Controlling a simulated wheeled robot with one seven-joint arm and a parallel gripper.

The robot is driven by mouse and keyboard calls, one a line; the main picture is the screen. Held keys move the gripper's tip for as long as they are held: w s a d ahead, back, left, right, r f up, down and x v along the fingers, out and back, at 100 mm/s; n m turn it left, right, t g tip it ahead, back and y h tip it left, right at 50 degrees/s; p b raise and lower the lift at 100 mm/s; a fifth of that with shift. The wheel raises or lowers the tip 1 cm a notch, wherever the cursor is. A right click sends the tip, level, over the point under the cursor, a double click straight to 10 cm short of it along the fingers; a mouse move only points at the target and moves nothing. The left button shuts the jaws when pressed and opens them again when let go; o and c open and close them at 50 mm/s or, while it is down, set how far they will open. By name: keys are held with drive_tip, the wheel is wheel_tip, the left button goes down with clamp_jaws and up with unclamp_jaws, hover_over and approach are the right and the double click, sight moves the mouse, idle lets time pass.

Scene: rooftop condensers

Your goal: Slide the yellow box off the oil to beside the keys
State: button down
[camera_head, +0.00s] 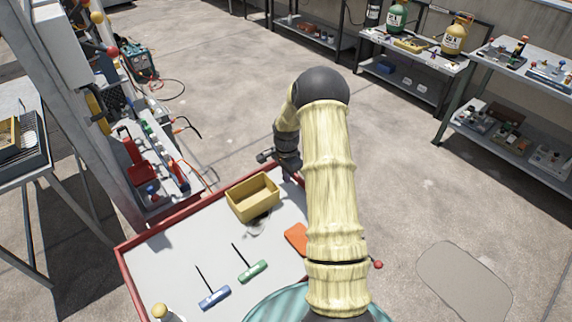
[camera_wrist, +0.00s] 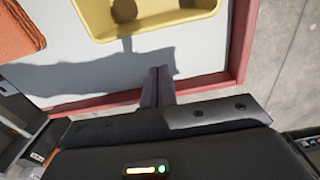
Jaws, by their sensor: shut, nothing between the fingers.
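The yellow box (camera_head: 253,196) is an open bin on the far part of a pale, red-rimmed tray table (camera_head: 180,250). A dark oil patch (camera_head: 258,223) shows at its near side; how much lies under the box is hidden. A blue T-handled key (camera_head: 215,297) and a green one (camera_head: 253,271) lie nearer, with bare surface between them and the box. My gripper (camera_head: 264,157) is beyond the box's far side, near the far rim. In the wrist view its fingertips (camera_wrist: 158,70) are shut and empty, pointing at the yellow box (camera_wrist: 150,28) with a small gap in the picture.
An orange flat item (camera_head: 297,239) lies right of the oil, partly behind my arm; it also shows in the wrist view (camera_wrist: 18,32). The red rim (camera_wrist: 95,101) runs close by my fingers. A pale-topped bottle (camera_head: 160,312) stands at the near left. Tray surface left of the box is clear.

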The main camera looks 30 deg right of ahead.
drive_tip(key=shift+a+f+p, duration=0.15)
drive_tip(key=shift+f+p, duration=0.1)
drive_tip(key=shift+f, duration=0.3)
drive_tip(key=shift+a+f+p, duration=0.15)
drive_tip(key=shift+f+p, duration=0.05)
drive_tip(key=shift+f, duration=0.35)
drive_tip(key=shift+s+a+p, duration=0.25)
drive_tip(key=shift+a+p, duration=0.25)
drive_tip(key=shift+a, duration=0.75)
drive_tip(key=shift+s+a, duration=0.1)
drive_tip(key=shift+a, duration=0.3)
drive_tip(key=shift+a, duration=0.1)
